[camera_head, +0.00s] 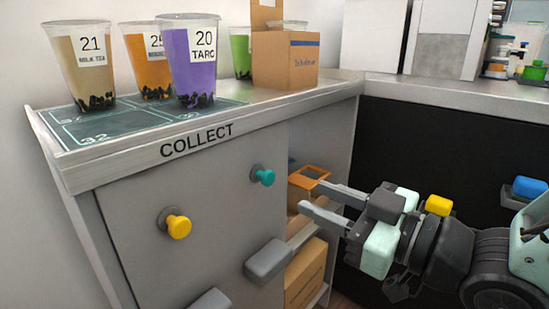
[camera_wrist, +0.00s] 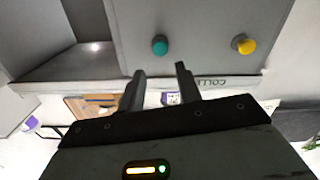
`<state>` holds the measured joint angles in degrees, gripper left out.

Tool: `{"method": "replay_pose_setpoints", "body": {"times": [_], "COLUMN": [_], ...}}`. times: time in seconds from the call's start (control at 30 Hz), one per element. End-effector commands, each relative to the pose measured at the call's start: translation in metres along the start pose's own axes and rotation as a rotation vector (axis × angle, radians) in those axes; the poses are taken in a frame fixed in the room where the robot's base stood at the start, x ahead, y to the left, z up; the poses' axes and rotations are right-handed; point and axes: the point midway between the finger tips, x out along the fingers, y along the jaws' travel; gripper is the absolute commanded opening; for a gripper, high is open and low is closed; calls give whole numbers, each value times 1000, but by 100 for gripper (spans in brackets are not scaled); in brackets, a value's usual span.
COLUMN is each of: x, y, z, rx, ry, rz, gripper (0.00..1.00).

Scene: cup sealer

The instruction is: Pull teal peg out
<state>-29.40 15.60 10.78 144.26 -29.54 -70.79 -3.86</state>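The teal peg (camera_head: 264,177) sticks out of the grey front panel of the counter, below the COLLECT lettering. It also shows in the wrist view (camera_wrist: 159,45), ahead of the fingertips and roughly between their lines. My gripper (camera_head: 313,196) is open and empty, with its two fingers apart. In the head view it is to the right of the teal peg and slightly lower, pointing left. In the wrist view my gripper (camera_wrist: 160,70) shows both fingers clear of the peg.
A yellow peg (camera_head: 178,226) is on the same panel, lower left of the teal one. Grey handles (camera_head: 268,261) jut out below. Labelled cups and a cardboard carrier (camera_head: 286,60) stand on the counter above. Open shelves with boxes (camera_head: 304,275) are beside the panel.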

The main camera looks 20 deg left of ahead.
Motion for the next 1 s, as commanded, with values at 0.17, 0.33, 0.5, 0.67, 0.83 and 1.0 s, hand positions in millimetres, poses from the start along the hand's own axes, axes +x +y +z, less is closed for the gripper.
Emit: {"method": "replay_pose_setpoints", "body": {"times": [0.17,0.33,0.5,0.67,0.83,1.0], "x": [27,60,83,94,95,95], "y": [-2,-1,-1,-1,-1,-1], "z": [2,2,2,1,1,1], "rx": [-3,-2,-1,-2,-1,-1], "ry": [1,0,0,-1,-2,-2], "rz": [-3,-1,0,0,1,1], "gripper": [34,34,34,34,34,23]}}
